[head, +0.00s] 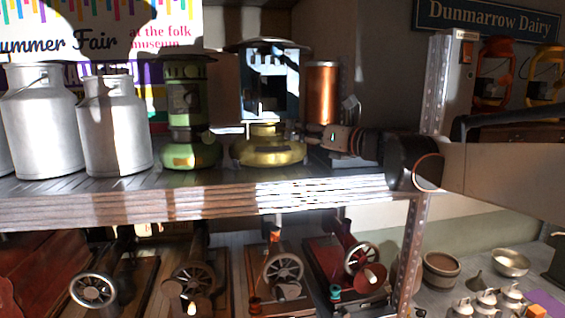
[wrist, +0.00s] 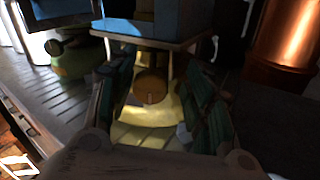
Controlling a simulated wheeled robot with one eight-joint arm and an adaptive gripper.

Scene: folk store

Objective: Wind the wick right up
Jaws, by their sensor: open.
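A blue stove (head: 275,85) with a window stands on the shelf, on a squat brass tank (head: 262,150). In the wrist view, its blue body (wrist: 160,20) and the brass tank (wrist: 140,118) lie straight ahead. A round brown-brass wick knob (wrist: 151,88) faces me there, with a small mark near its lower rim. My gripper (wrist: 156,76) is open, its green-padded fingers left and right of the knob in the picture, with gaps on both sides. I cannot tell whether the fingertips reach it. In the head view, my gripper (head: 316,137) is right of the tank, and the knob is not distinguishable.
A green stove (head: 187,105) and milk cans (head: 115,125) stand left along the shelf (head: 190,202). A copper cylinder (head: 322,92) stands close behind my gripper. A metal upright (head: 437,75) rises beside my arm. Several wheeled machines (head: 283,268) fill the level below.

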